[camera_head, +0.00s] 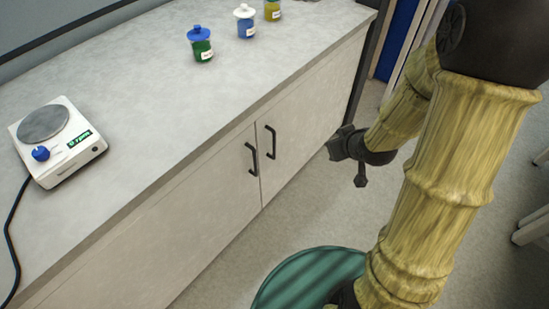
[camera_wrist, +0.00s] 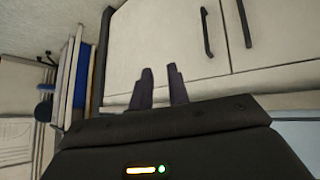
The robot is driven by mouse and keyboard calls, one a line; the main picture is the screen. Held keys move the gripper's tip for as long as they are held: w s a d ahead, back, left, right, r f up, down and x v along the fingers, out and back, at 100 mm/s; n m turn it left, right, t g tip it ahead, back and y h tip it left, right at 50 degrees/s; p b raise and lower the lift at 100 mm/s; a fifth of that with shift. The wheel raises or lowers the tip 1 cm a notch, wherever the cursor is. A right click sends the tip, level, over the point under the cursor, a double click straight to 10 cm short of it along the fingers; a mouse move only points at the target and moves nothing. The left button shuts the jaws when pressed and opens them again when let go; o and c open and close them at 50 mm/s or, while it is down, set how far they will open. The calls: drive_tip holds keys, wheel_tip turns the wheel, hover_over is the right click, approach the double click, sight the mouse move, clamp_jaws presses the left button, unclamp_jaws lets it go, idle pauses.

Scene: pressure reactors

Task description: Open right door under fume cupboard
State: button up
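The right door (camera_head: 318,112) under the fume cupboard is pale grey and shut, with a dark bar handle (camera_head: 271,142) by its inner edge. The left door (camera_head: 190,220) is shut too, its handle (camera_head: 252,158) beside the seam. My gripper (camera_head: 338,145) is to the right of the right door's handle, apart from it. The wrist view appears turned over: the right door (camera_wrist: 145,38) is on the left, with its handle (camera_wrist: 207,32) to the right of my fingers (camera_wrist: 160,70). The fingers have a narrow gap between them and hold nothing.
The grey worktop (camera_head: 150,120) above the doors carries a white scale (camera_head: 60,165) and several lidded jars, including a green one (camera_head: 201,48) and a blue one (camera_head: 245,28). A blue panel (camera_head: 397,40) stands beyond the cupboard's far end.

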drive_tip(key=a+f+n+t+y+b, duration=0.1)
drive_tip(key=a+f+t+y+b, duration=0.1)
drive_tip(key=f+b, duration=0.5)
drive_tip(key=w+a+f+n+t+y+b, duration=0.1)
drive_tip(key=a+f+y+b, duration=0.1)
drive_tip(key=f+y+b, duration=0.2)
drive_tip(key=w+a+f+n+t+y+b, duration=0.1)
drive_tip(key=a+f+t+y+b, duration=0.1)
drive_tip(key=f+b, duration=0.8)
drive_tip(key=y+b, duration=0.1)
drive_tip(key=b, duration=0.1)
drive_tip(key=shift+a+f+t+y+b, duration=0.25)
drive_tip(key=shift+f+t+y+b, duration=0.05)
drive_tip(key=shift+f+y, duration=0.1)
drive_tip(key=shift+r, duration=0.1)
drive_tip(key=shift+w, duration=0.15)
drive_tip(key=b, duration=0.4)
hover_over(274, 157)
drive_tip(key=shift+w, duration=0.35)
clamp_jaws()
